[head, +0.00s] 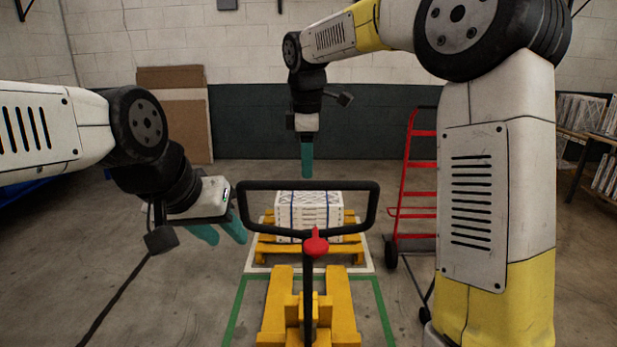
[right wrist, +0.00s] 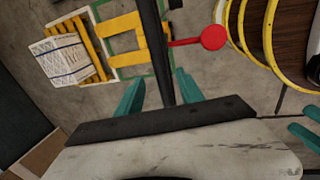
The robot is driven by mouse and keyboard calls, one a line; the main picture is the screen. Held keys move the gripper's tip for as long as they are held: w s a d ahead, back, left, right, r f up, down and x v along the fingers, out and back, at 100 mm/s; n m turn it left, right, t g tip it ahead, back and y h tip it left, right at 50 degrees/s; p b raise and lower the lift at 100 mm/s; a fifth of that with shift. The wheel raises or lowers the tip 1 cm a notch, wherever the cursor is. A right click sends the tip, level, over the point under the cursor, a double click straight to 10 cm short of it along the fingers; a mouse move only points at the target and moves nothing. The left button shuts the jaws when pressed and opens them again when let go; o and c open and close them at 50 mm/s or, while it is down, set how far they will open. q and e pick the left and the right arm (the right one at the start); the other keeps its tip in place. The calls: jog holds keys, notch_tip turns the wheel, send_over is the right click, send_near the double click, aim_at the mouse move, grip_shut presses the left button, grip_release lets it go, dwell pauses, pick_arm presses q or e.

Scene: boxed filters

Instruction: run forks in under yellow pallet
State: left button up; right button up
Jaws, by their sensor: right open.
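The yellow pallet (head: 262,248) lies ahead, bearing strapped white boxed filters (head: 310,212). The pallet jack's yellow forks (head: 279,300) point at its near side. In the right wrist view a small gap shows between the forks (right wrist: 125,59) and the pallet (right wrist: 89,36). The jack's black looped handle (head: 373,210) has a red part (head: 316,243) at its centre. My right gripper (head: 307,160) is above the handle's top bar, open; its wrist view shows a black bar (right wrist: 152,45) between the fingers. My left gripper (head: 222,232) is open beside the handle's left side. Contact is unclear.
A red hand truck (head: 422,165) stands right of the pallet. A white floor outline (head: 368,265) surrounds the pallet, and green lines (head: 236,310) flank the forks. Cardboard (head: 185,110) leans on the back wall. A shelf (head: 580,130) is at far right.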

aim_at(307, 182)
jog(key=shift+w+f, duration=0.2)
jog(key=shift+f, duration=0.7)
jog(key=shift+w+f, duration=0.15)
jog(key=shift+f, duration=0.75)
jog(key=shift+w+f, duration=0.2)
jog(key=shift+f, duration=0.7)
grip_shut()
